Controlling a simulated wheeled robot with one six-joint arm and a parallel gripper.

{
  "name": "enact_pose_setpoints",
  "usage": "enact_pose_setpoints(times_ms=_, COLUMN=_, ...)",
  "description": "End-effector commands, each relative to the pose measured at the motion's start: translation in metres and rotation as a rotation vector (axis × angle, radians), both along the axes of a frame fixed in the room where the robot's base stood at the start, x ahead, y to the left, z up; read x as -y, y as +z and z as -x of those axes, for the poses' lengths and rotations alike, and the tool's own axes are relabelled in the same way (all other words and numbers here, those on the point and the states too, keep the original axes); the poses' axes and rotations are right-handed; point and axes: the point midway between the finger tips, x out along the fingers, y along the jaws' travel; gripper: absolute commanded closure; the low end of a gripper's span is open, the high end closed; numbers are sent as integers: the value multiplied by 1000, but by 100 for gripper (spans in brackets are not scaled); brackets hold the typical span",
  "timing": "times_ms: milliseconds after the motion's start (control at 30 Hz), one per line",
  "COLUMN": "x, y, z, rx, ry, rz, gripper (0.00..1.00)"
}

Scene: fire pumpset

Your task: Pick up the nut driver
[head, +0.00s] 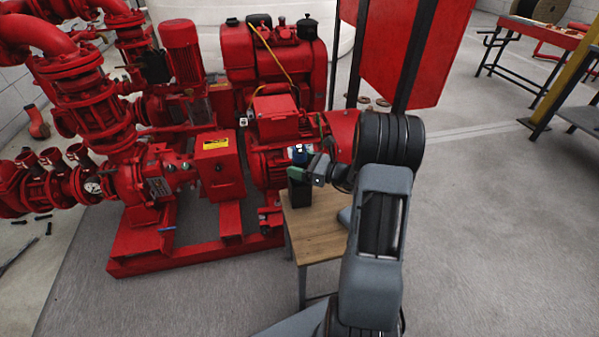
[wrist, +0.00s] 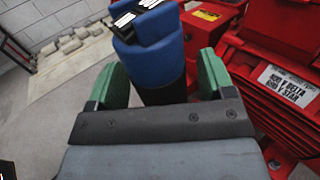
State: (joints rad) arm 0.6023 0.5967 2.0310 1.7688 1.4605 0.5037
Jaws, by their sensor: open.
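The nut driver appears as a thick blue handle (wrist: 158,40) with a black lower part, standing upright between my fingers in the wrist view. In the head view its small blue top (head: 299,154) shows above a black block-like holder (head: 300,193) on a small wooden table (head: 318,232). My gripper (wrist: 160,72) has green finger pads, one on each side of the handle, with a visible gap at least on the left. My gripper (head: 309,170) is open at the tool in the head view. The tool's lower end is hidden by my gripper.
A large red pump set (head: 168,165) stands behind and left of the table, with a red motor housing (head: 275,135) close by. A red panel (head: 410,55) stands behind my arm. The floor (head: 500,230) on the right is clear. A red workbench (head: 540,32) is far right.

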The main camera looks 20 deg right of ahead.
Motion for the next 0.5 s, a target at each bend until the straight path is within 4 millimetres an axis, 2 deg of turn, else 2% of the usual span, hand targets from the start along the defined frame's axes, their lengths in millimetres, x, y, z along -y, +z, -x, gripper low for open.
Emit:
enact_pose_setpoints(times_ms=200, x=0, y=0, z=0, rx=1, ry=0, rz=1, gripper=26)
enact_pose_setpoints(times_ms=500, x=0, y=0, z=0, rx=1, ry=0, rz=1, gripper=54)
